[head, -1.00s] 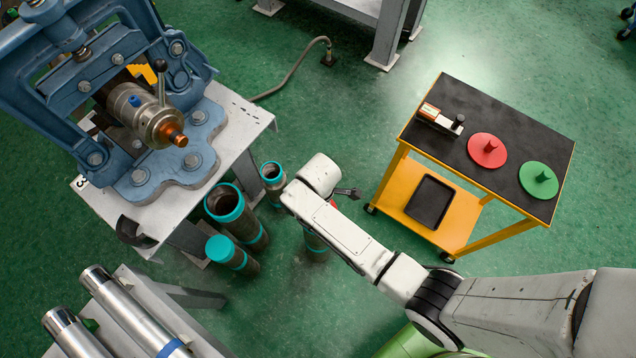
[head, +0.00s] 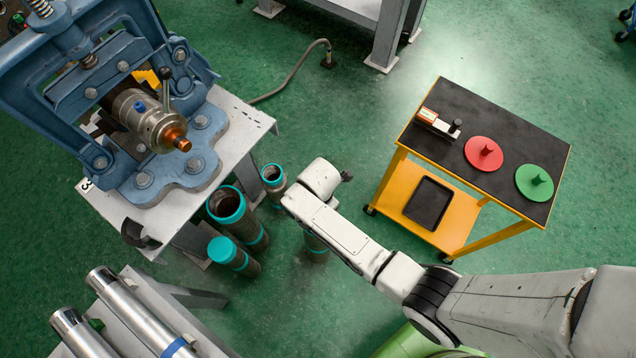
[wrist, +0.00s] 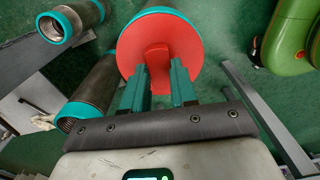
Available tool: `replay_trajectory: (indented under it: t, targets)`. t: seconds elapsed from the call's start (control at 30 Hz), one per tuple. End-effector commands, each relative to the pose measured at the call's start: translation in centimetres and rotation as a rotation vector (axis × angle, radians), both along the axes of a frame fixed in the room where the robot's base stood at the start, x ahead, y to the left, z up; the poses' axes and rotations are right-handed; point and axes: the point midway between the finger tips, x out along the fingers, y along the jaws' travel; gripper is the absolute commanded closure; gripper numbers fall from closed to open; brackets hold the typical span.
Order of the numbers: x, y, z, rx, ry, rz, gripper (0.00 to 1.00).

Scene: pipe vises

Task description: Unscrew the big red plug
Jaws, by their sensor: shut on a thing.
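The big red plug (wrist: 180,42) is a red disc with a raised grip, seated in the teal-rimmed mouth of a pipe (wrist: 168,11) in the wrist view. My gripper (wrist: 158,78) has its two teal fingers shut on the plug's grip, one on each side. In the head view my arm covers the plug and the gripper. Only part of the pipe (head: 317,246) shows below the arm there. I cannot tell how far the plug is threaded in.
Several teal-rimmed pipes (head: 226,203) stand close by at the left. A blue vise (head: 142,187) sits on a metal table beyond them. At the right, an orange cart (head: 460,220) carries a red flanged piece (head: 483,153) and a green one (head: 534,182). Green floor lies between.

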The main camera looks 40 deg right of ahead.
Motion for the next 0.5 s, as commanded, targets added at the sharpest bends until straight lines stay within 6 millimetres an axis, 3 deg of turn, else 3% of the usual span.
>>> replay_trajectory:
  t: [0.5]
  targets:
    - [-0.01,-0.04,0.21,0.000,0.000,0.646,1.00]
